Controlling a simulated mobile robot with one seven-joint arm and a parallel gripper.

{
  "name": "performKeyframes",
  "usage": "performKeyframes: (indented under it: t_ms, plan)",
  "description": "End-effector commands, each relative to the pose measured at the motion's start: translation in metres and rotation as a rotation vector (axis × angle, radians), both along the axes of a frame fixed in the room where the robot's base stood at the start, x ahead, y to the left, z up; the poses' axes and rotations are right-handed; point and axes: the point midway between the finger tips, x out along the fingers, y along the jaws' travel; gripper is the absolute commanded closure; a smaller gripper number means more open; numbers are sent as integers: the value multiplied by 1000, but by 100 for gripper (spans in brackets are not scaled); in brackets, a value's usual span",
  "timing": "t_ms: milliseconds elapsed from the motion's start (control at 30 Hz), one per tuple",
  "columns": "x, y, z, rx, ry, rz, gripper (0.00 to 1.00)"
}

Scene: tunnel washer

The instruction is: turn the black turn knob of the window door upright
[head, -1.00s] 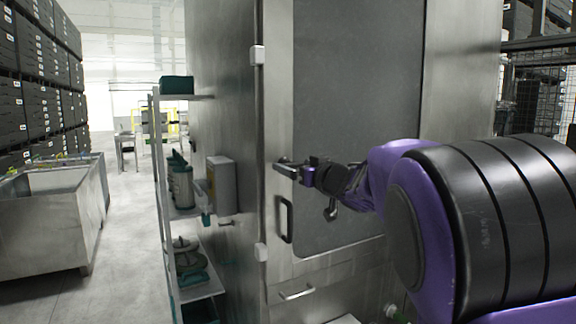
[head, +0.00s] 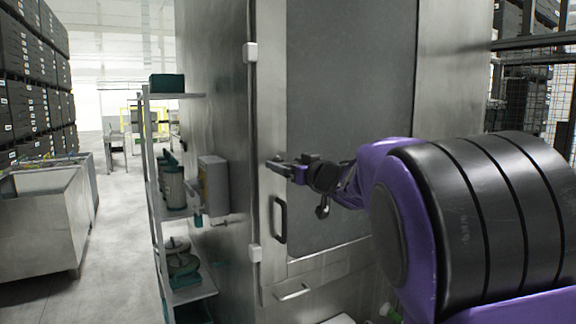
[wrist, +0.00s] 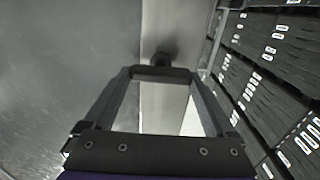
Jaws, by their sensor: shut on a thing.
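The window door (head: 345,130) is a tall steel door with a large grey pane. My gripper (head: 280,167) is at the left edge of this door, above its black pull handle (head: 280,220). In the wrist view, the black turn knob (wrist: 162,73) spans the gap between my two fingertips, with its dark round base (wrist: 163,58) just beyond. My gripper is shut on the knob, one finger at each end. In the head view the fingers largely hide the knob, so its tilt on the door cannot be told there.
A shelf rack (head: 154,190) with green items stands left of the machine. A grey box (head: 213,185) is mounted on the machine's side wall. A steel tub (head: 40,230) and stacked dark crates (head: 30,80) are at far left. The aisle floor (head: 115,215) between is clear.

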Motion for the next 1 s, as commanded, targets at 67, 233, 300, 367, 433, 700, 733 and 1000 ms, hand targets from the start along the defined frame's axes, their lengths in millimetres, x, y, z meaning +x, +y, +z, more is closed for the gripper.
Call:
performKeyframes:
  t_ms: [67, 233, 300, 367, 433, 700, 733, 1000]
  plan:
    - [0, 0, 0, 0, 0, 0, 66]
    - [0, 0, 0, -13, -9, 0, 66]
    - [0, 0, 0, -29, -20, 0, 66]
    - [0, 0, 0, -47, -32, -1, 66]
    - [0, 0, -1, -77, -52, -1, 66]
    - [-1, 0, -1, -254, -172, -1, 66]
    - [-1, 0, -1, -278, -188, -2, 66]
    - [-1, 1, -3, -492, -333, -1, 66]
